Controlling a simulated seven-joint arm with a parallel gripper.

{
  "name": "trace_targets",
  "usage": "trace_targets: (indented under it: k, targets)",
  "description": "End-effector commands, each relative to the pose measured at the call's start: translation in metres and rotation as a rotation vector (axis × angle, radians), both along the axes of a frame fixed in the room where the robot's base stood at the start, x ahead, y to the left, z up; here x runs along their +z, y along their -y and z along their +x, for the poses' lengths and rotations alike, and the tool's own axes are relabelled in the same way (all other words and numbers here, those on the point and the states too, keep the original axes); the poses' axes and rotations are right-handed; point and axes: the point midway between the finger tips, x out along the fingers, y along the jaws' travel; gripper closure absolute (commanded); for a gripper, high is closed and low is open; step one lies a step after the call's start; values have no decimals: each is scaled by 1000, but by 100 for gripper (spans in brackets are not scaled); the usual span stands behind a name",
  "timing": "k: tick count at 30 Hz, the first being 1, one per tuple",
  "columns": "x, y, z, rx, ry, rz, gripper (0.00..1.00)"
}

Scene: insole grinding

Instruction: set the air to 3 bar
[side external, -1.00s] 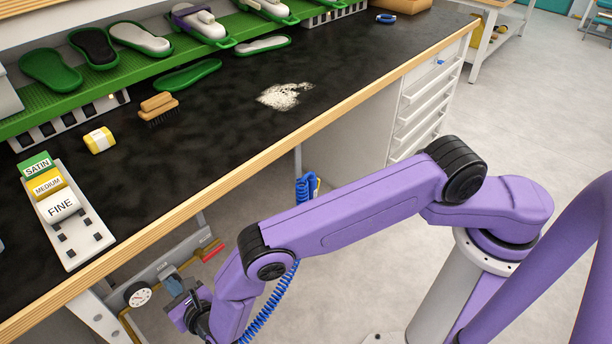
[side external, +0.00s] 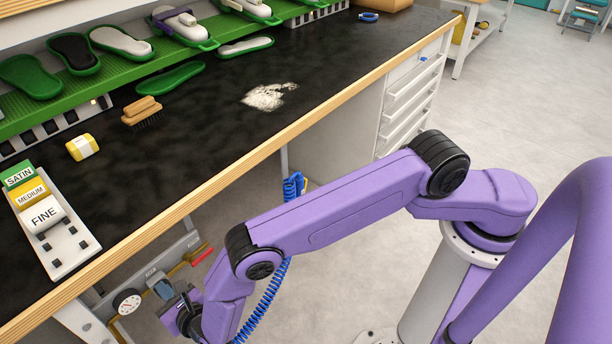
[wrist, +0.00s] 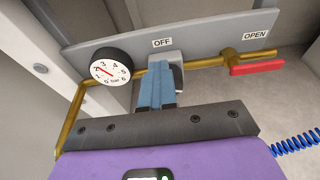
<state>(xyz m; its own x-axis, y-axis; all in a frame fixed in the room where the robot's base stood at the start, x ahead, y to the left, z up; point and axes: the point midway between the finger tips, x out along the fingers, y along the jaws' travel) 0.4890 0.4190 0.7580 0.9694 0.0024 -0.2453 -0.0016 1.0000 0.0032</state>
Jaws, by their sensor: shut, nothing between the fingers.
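The round white pressure gauge (wrist: 109,68) sits on a grey panel (wrist: 205,36) under the bench; its short red needle points up and left, near the 2 as far as I can read. It also shows in the side view (side external: 127,301). A grey-white knob (wrist: 179,72) sits below the OFF label (wrist: 162,43). My gripper's blue fingers (wrist: 157,88) are shut together in front of the knob and hide part of it; I cannot tell whether they touch it. In the side view my gripper (side external: 174,308) is close to the panel.
A red valve lever (wrist: 258,69) sits on the brass pipe (wrist: 205,60), below the OPEN label. A coiled blue hose (wrist: 299,144) hangs to the right. The bench's wooden edge (side external: 250,155) runs above the panel. The floor (side external: 540,110) right of the bench is open.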

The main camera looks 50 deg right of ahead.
Motion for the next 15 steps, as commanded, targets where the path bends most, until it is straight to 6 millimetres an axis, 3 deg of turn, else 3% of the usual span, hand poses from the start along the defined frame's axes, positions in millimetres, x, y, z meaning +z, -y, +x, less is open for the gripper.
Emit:
trace_targets:
  k: [6, 15]
  targets:
    - [-4, 11, 0, -7, -10, -9, 100]
    - [1, 10, 0, -4, -10, -7, 100]
